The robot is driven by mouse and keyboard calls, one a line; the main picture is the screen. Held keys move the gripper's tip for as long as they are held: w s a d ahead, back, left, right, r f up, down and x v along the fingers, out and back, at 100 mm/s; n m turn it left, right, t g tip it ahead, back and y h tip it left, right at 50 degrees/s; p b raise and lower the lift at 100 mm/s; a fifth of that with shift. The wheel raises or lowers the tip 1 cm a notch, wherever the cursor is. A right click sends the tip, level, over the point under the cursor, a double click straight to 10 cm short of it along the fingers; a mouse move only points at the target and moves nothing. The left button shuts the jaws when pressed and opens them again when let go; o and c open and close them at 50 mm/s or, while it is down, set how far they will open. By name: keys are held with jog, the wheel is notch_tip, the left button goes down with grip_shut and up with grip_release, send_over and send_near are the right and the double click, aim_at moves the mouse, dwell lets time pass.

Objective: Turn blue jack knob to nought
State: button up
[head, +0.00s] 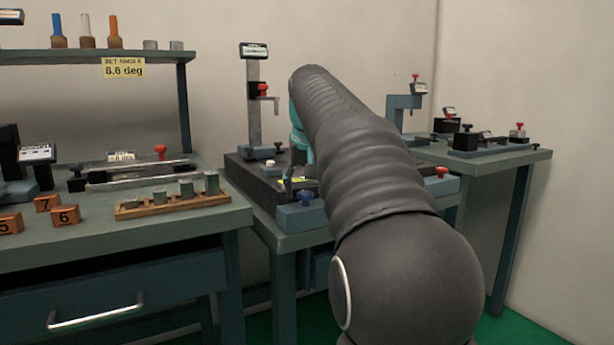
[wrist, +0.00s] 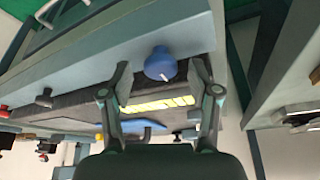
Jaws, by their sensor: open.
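The blue jack knob (head: 306,197) stands at the front edge of the middle bench's dark fixture, just left of my arm in the head view. In the wrist view the blue knob (wrist: 160,64) has a white pointer line and lies between my two fingertips, a little beyond them. My gripper (wrist: 163,78) is open, with a finger on each side of the knob and no clear contact. In the head view my arm hides most of the gripper. A yellow label (wrist: 158,103) shows behind the knob in the wrist view. The knob's scale is not readable.
A height gauge (head: 254,100) stands at the back of the middle bench. The left bench (head: 130,236) holds a wooden block rack (head: 172,203) and numbered orange blocks (head: 65,215). A red knob (head: 442,171) is right of my arm. Another bench (head: 520,156) stands at the right.

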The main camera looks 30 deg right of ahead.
jog(key=v, duration=1.1)
jog(key=shift+r, duration=0.35)
jog(key=shift+s, duration=0.15)
jog(key=s+a+f+n, duration=0.1)
jog(key=s+a+f, duration=0.4)
jog(key=s+f, duration=0.3)
jog(key=s+a+f+n+t+y+p, duration=0.1)
jog(key=s+a+f, duration=0.4)
jog(key=f, duration=0.8)
jog(key=s+a+f+n, duration=0.2)
jog(key=s+a+f, duration=0.3)
jog(key=s+f, duration=0.6)
jog(key=shift+f+y+p, duration=0.25)
jog(key=shift+y+p, duration=0.05)
jog(key=shift+p, duration=0.1)
jog(key=shift+s, duration=0.1)
